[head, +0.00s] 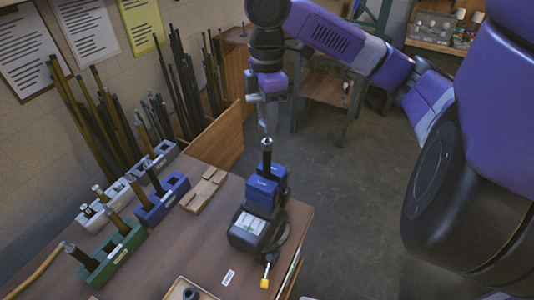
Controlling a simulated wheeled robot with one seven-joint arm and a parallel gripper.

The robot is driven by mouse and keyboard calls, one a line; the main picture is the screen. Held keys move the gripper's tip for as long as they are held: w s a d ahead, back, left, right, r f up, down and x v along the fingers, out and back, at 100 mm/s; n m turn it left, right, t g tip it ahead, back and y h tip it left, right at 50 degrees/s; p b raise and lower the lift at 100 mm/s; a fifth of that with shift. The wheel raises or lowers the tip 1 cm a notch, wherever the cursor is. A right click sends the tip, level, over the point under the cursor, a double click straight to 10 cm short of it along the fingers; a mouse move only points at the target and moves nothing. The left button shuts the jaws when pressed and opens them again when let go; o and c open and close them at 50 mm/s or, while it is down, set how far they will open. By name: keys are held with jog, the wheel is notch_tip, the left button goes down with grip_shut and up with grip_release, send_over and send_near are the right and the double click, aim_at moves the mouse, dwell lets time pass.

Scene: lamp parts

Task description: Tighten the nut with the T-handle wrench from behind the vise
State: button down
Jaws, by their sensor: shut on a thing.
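The blue and black vise (262,190) stands near the right end of the bench. A dark upright rod (266,160) rises from its jaws. A small pale piece at the rod's top (266,142) looks like the nut, but it is too small to be sure. My gripper (265,99) is above the vise, pointing down, and is shut on the T-handle wrench (263,117). Only a thin grey length of the wrench shows below the fingers; its handle is hidden. The wrench's lower end is close above the rod's top; I cannot tell whether they touch.
Blue, green and white holders (162,199) with upright rods stand on the bench's left (160,262). A wooden block (203,190) lies left of the vise. A round part (190,293) sits in a tray at the front. Open floor (350,190) lies to the right.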

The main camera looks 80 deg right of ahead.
jog(key=shift+r, duration=1.9)
